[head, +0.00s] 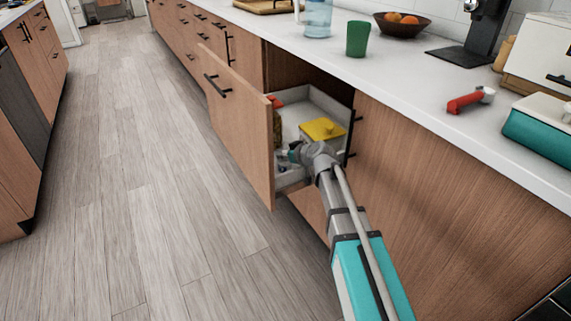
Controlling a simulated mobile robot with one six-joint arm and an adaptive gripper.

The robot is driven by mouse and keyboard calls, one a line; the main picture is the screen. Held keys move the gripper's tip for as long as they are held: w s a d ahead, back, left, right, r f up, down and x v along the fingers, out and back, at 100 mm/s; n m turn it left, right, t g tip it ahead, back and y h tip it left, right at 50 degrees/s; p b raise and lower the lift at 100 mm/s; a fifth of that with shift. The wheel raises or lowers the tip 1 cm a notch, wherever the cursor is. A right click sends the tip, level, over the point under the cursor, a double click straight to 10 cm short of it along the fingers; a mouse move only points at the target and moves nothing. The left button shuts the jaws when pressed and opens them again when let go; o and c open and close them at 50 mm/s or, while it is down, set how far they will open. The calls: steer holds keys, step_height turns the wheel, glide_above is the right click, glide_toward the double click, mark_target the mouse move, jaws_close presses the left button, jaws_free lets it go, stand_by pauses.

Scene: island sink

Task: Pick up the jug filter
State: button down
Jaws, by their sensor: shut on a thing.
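My gripper (294,155) is low inside the open drawer, close to the inner side of the drawer front. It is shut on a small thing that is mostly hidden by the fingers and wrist. I take this to be the jug filter, but its shape and colour are too small to make out. The drawer (236,112) is pulled well out from the island, and its pale inner walls show. A yellow item (322,129) lies in the drawer just behind my gripper. A red item (276,102) is at the drawer's far left corner.
The white counter (410,88) above holds a green cup (357,39), a clear blue container (317,18), a fruit bowl (402,24), a red-handled tool (470,99) and a teal-and-white box (540,124). The drawer front and counter edge flank my arm. The wood floor (130,180) at left is clear.

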steer(key=shift+r, duration=0.1)
step_height(320, 180, up, 10)
steer(key=p, duration=1)
